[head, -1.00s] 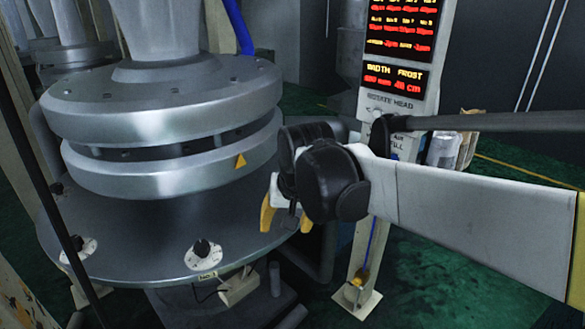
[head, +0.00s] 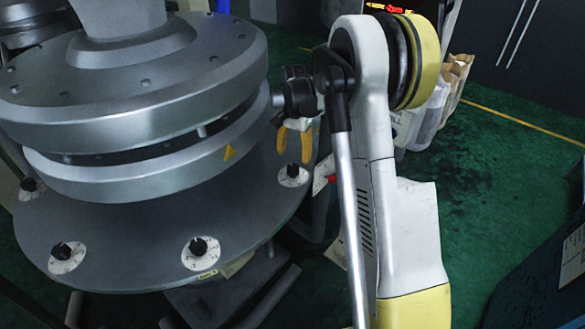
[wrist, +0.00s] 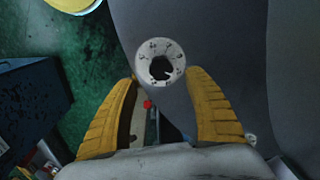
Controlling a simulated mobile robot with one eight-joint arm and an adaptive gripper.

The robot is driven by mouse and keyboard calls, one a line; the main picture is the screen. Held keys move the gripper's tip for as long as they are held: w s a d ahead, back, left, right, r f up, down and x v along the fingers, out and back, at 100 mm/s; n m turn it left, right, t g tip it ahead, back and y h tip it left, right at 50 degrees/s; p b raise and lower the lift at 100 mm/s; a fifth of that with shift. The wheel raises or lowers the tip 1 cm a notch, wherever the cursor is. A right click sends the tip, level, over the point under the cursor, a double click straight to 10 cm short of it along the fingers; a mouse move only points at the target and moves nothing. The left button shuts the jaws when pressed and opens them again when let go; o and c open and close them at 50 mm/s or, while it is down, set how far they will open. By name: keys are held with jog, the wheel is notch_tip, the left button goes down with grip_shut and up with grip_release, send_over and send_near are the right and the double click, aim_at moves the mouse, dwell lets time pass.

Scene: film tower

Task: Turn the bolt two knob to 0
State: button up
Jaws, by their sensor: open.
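My gripper (head: 294,155) is open and empty, with its yellow fingers pointing down above a knob (head: 292,172) at the right edge of the round grey plate. In the wrist view, this black knob (wrist: 160,68) sits on a white marked dial ahead of my gripper (wrist: 163,79), between the fingertip lines. A gap seems to remain, and I see no contact. Another black knob (head: 199,248) is at the plate's front, beside a small yellow label (head: 207,275). Further knobs (head: 66,254) and (head: 28,186) are at the left. I cannot read the labels or tell which is bolt two.
The grey plate (head: 120,225) lies under large metal discs (head: 160,160), close to the left of my gripper. A dark blue box (head: 545,255) stands at the right, and bags (head: 450,85) stand behind. Green floor (head: 490,150) lies open between.

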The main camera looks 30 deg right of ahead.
aim_at(293, 167)
notch_tip(293, 167, down, 7)
jog(key=shift+w+b, duration=0.15)
jog(key=shift+b, duration=0.65)
jog(key=shift+c, duration=0.3)
jog(key=c, duration=1.1)
jog(key=shift+c, duration=0.3)
jog(key=shift+n, duration=0.4)
jog(key=n, duration=0.3)
jog(key=shift+n, duration=2.5)
